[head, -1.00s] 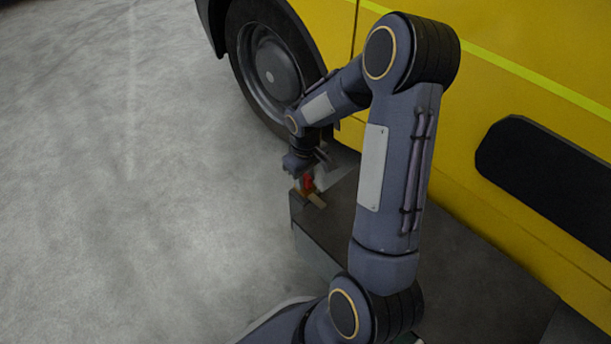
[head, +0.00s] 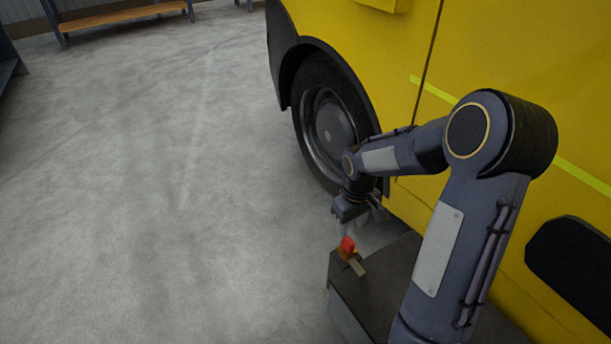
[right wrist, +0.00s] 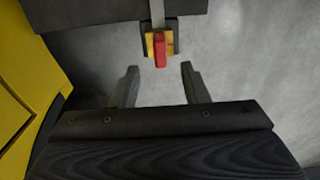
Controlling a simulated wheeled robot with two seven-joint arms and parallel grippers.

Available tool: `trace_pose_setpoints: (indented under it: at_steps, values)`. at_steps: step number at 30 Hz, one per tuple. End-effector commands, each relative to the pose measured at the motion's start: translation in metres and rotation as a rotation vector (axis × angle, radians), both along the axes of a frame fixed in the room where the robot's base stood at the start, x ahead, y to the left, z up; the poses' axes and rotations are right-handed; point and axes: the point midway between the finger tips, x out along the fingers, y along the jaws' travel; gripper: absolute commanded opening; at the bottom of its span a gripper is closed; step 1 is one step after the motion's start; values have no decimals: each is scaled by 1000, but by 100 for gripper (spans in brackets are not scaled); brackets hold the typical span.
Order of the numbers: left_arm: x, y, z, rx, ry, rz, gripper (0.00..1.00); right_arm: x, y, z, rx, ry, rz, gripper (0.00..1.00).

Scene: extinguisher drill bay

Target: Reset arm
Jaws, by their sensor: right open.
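My right gripper (head: 358,232) is open and empty. In the head view it hangs above and just behind a small red piece (head: 347,244) on an orange-yellow base at the corner of a dark box or bench (head: 375,275). In the right wrist view the two fingers of my gripper (right wrist: 160,82) stand apart. The red piece (right wrist: 160,50) lies beyond the fingertips, roughly between them, and is not touched. A grey strip (right wrist: 157,12) runs from it over the dark top. My left gripper is not in view.
A yellow vehicle (head: 400,60) with a black wheel (head: 330,130) stands close beside my right arm. An orange-topped bench (head: 125,16) stands at the far left. The grey floor (head: 180,200) on the left is clear.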

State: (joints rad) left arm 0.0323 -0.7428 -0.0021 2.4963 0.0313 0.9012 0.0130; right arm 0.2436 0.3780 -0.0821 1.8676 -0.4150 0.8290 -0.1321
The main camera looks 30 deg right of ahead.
Motion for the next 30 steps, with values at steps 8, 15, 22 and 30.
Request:
trace_pose_setpoints:
  at_steps: [8, 15, 22, 30]
  values:
    - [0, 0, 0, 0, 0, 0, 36, -6, 6, 17, 14, -30, -18, 41]
    - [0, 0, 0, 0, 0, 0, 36, -52, 46, 87, 109, -176, -105, 41]
    - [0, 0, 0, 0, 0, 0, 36, -112, 92, 130, 233, -319, -174, 41]
    - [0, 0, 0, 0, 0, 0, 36, -160, 128, 142, 343, -422, -214, 41]
